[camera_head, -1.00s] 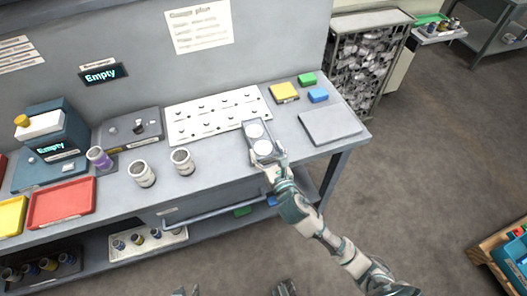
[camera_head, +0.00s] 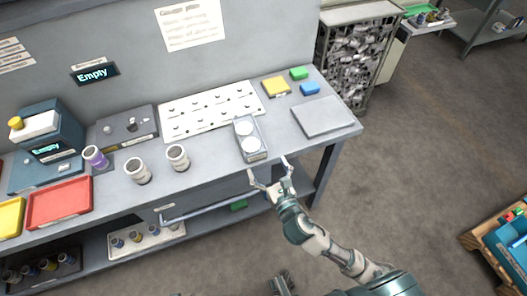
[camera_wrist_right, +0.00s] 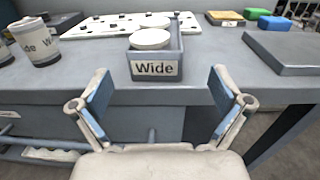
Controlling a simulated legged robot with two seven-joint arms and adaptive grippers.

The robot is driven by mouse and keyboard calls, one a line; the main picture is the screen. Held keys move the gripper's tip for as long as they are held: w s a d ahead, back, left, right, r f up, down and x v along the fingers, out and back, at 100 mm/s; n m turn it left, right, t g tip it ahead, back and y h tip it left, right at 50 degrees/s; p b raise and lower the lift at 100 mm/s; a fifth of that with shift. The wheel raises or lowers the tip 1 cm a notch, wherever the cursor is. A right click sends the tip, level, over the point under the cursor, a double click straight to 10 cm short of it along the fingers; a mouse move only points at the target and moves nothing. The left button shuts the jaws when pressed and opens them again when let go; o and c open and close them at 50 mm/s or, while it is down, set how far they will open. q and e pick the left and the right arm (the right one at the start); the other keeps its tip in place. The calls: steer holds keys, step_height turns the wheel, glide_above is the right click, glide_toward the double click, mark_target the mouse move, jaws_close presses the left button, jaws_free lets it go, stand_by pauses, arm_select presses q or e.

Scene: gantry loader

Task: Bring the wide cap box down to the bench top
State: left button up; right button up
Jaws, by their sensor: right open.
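The wide cap box (camera_head: 251,155) is a grey open box holding two round white caps. It stands on the bench top (camera_head: 208,178) near the front edge, just in front of the white peg board. In the right wrist view the box (camera_wrist_right: 156,69) shows its "Wide" label facing me. My right gripper (camera_head: 270,168) is open and empty, just in front of the bench edge and apart from the box. In the right wrist view its spread fingers (camera_wrist_right: 160,92) stand to either side of and below the box.
Two white labelled cups (camera_head: 178,157) stand left of the box. A white peg board (camera_head: 211,108) lies behind it. A flat grey plate (camera_head: 322,117) and yellow, green and blue blocks (camera_head: 310,88) are to the right. Bare bench top lies around the box's front and right.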

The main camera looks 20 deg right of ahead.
steer(key=s+a, duration=0.3)
steer(key=s, duration=0.1)
steer(key=s+d+f+m+g+h, duration=0.1)
steer(key=s+d+f+m+g, duration=0.25)
steer(key=f+m, duration=0.45)
steer(key=s+d+f+m+g+h, duration=0.1)
steer(key=s+d+f+m+g, duration=0.25)
steer(key=f+m, duration=0.45)
steer(key=s+f+m+g+y, duration=0.1)
steer(key=s+f+m+g, duration=0.75)
steer(key=s+m, duration=0.85)
arm_select(q)
steer(key=s+a+f+g+p, duration=0.1)
steer(key=f+p, duration=0.3)
steer(key=f, duration=0.6)
steer(key=s+a+f+g+p, duration=0.1)
steer(key=s+f+p, duration=0.3)
steer(key=f, duration=0.6)
steer(key=shift+s+a+f, duration=0.2)
steer(key=shift+s+f, duration=0.1)
arm_select(e)
step_height(320, 180, down, 20)
steer(key=s+m, duration=0.1)
steer(key=s, duration=0.1)
steer(key=shift+a+f+m+g, duration=0.25)
steer(key=shift+a+m+g, duration=0.05)
steer(key=shift+a+g, duration=0.15)
